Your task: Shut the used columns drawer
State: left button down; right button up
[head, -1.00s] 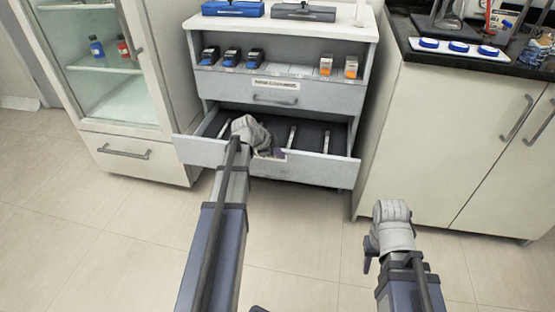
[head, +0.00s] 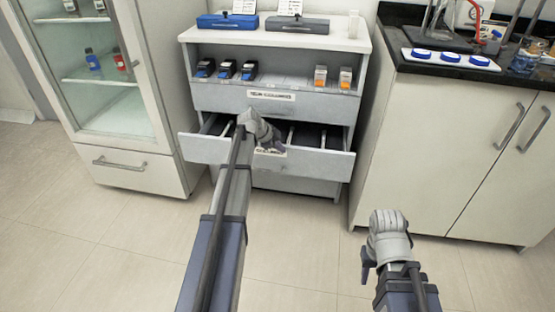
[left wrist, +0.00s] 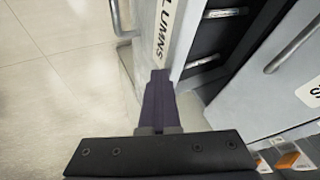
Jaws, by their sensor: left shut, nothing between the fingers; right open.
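The used columns drawer (head: 318,163) is the lower drawer of the grey cabinet and stands partly open, its dark inside with pale dividers showing behind the front. In the left wrist view its front with a label ending "LUMNS" (left wrist: 163,28) and its bar handle (left wrist: 117,17) show. My left gripper (head: 273,146) is shut and empty at the middle of the drawer front; in the left wrist view its dark fingers (left wrist: 159,85) reach the front beside the label. Whether they touch it is hard to tell. My right gripper (head: 366,265) is open and empty, low in front of the right cupboard.
The upper drawer (head: 215,97) is shut. Above it, a shelf holds dark-and-blue boxes (head: 227,69) and orange-and-white ones (head: 345,77). A glass-door cabinet (head: 110,105) stands left, a dark-topped cupboard (head: 440,150) right. The floor in front is clear.

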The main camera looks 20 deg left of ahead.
pick_arm(q)
jog(key=w+a, duration=0.3)
jog(key=w, duration=1.1)
jog(key=shift+a, duration=0.2)
jog(key=shift+s, duration=0.1)
